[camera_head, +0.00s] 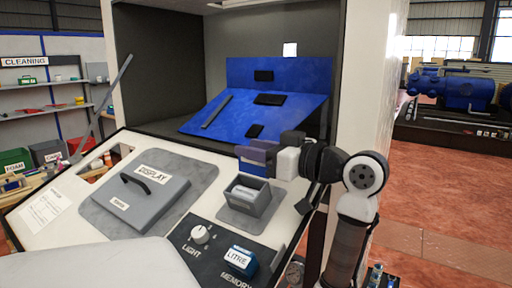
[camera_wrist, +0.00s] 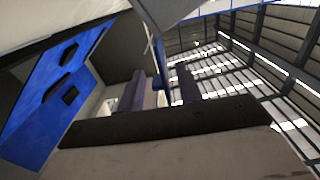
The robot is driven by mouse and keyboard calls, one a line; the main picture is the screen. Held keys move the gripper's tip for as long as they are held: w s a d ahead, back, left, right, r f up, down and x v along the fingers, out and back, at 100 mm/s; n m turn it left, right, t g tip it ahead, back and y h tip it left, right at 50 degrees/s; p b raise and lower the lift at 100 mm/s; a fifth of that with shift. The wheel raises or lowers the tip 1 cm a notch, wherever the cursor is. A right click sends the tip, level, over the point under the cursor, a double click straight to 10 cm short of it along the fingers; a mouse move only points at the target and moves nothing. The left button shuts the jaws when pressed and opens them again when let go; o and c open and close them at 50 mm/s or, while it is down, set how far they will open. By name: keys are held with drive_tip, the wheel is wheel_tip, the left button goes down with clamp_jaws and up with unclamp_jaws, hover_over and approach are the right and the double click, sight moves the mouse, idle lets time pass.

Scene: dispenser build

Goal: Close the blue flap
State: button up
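The blue flap (camera_head: 288,104) is a broad blue panel inside the dispenser's dark recess, sloping down toward the front. It bears black pads and a dark bar, and a second blue panel (camera_head: 300,72) stands upright behind it. In the wrist view, a blue surface with black pads (camera_wrist: 52,92) fills the left side. My gripper (camera_head: 272,150) is just in front of the flap's lower right edge; I cannot tell whether it touches. In the wrist view my gripper's fingers (camera_wrist: 166,90) look apart, with a thin blue strip behind or between them.
A sloping white console below the recess carries a grey display lid (camera_head: 150,190) with a black handle, a small open grey box (camera_head: 250,205), a light knob (camera_head: 200,235) and a blue litre block (camera_head: 240,260). A grey bar (camera_head: 105,105) rises at the left. Open red floor lies right.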

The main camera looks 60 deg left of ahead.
clamp_jaws()
